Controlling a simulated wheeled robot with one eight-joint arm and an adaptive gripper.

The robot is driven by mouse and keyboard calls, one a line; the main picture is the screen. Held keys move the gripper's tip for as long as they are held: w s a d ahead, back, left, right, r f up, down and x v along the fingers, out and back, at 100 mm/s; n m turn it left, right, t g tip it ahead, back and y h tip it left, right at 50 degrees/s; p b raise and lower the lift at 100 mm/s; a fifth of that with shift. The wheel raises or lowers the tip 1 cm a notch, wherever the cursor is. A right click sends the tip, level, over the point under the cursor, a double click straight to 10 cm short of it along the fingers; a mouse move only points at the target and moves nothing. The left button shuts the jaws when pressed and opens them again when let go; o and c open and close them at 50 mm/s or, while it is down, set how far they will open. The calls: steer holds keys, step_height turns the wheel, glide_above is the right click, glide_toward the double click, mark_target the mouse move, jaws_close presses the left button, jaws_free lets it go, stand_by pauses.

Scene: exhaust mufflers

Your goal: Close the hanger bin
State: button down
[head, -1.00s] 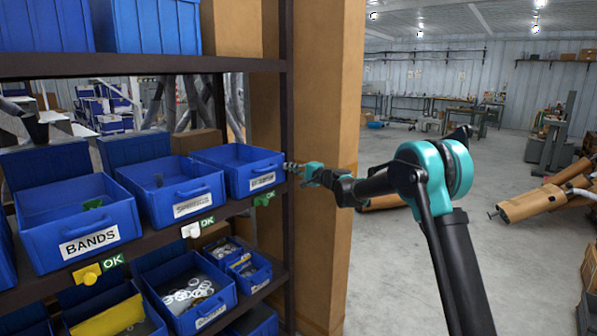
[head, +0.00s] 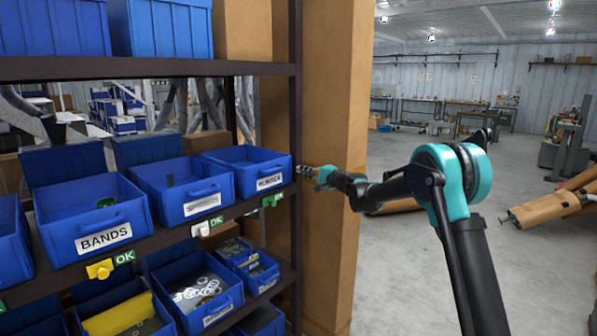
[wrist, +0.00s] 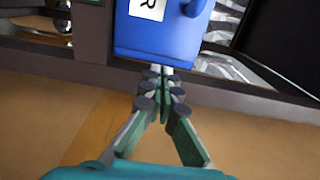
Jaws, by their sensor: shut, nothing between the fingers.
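The blue bin at the right end of the middle shelf (head: 240,160) has an open top and a white label on its front. In the head view its label is too blurred to read surely. In the wrist view a blue bin front (wrist: 155,38) shows a label ending in "R" and part of a handle. My gripper (head: 304,170) is beside that bin's front right corner, near the shelf post. Its fingers (wrist: 160,76) are together and empty, with the tips just at or below the bin's lower edge. I cannot tell whether they touch it.
The BANDS bin (head: 90,212) and a middle bin (head: 182,190) stand left on the same shelf, with blue panels raised behind them. A dark shelf post (head: 296,120) and a brown column (head: 340,100) stand by my gripper.

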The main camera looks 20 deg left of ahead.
steer(key=v, duration=1)
steer(key=s+d+f+n+g+h, duration=0.1)
steer(key=s+d+f+h, duration=0.4)
steer(key=s+d+f, duration=0.4)
steer(key=s+d+f+n+h, duration=0.2)
steer(key=s+d+f+h, duration=0.4)
steer(key=s+d, duration=1.3)
steer(key=s+d+f+n+g+h, duration=0.1)
steer(key=s+d+f+h, duration=0.4)
steer(key=s+d+f, duration=0.6)
steer(key=s+d, duration=0.3)
steer(key=d, duration=0.5)
steer(key=shift+f+g+h, duration=0.3)
